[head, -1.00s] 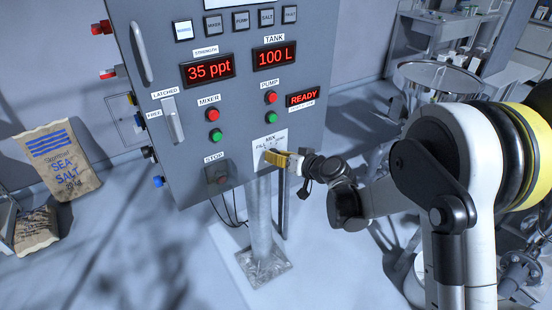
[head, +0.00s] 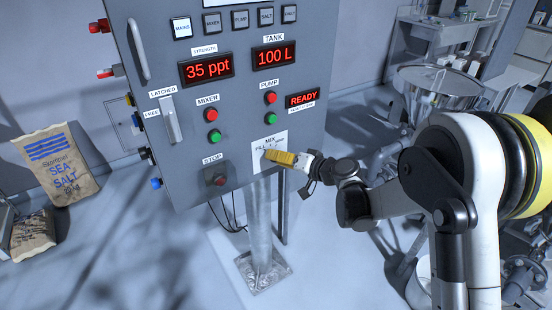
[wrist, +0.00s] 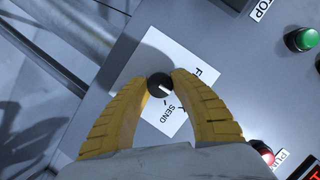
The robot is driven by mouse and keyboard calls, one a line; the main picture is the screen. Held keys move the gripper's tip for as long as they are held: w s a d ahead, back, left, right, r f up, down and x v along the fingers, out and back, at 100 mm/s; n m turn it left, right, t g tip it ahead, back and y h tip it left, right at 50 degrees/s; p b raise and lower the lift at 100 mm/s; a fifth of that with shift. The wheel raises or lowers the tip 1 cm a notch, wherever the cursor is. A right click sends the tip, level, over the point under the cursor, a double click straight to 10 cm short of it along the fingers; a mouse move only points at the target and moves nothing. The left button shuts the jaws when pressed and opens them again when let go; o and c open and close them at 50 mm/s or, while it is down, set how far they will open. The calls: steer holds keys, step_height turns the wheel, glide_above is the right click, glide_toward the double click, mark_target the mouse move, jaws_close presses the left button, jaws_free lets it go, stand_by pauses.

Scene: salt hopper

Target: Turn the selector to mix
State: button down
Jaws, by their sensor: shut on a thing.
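The selector is a small round black knob (wrist: 159,85) with a white mark, on a white label plate (wrist: 184,62). In the wrist view the yellow fingertips of my gripper (wrist: 161,84) are closed on the knob from both sides. "SEND" and a partly covered word starting with F can be read there. The white mark lies on the knob's side toward the lower right of that picture; I cannot tell which word it points at. In the head view the plate (head: 281,137) shows "MIX" at its top, and my gripper (head: 267,155) hides the knob.
A READY display (head: 303,99) is lit. A metal post (head: 259,225) stands below. Salt bags (head: 56,176) are far left.

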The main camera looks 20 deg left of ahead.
steer(key=c, duration=1.1)
jaws_free()
steer(key=shift+o, duration=0.2)
steer(key=v, duration=1.2)
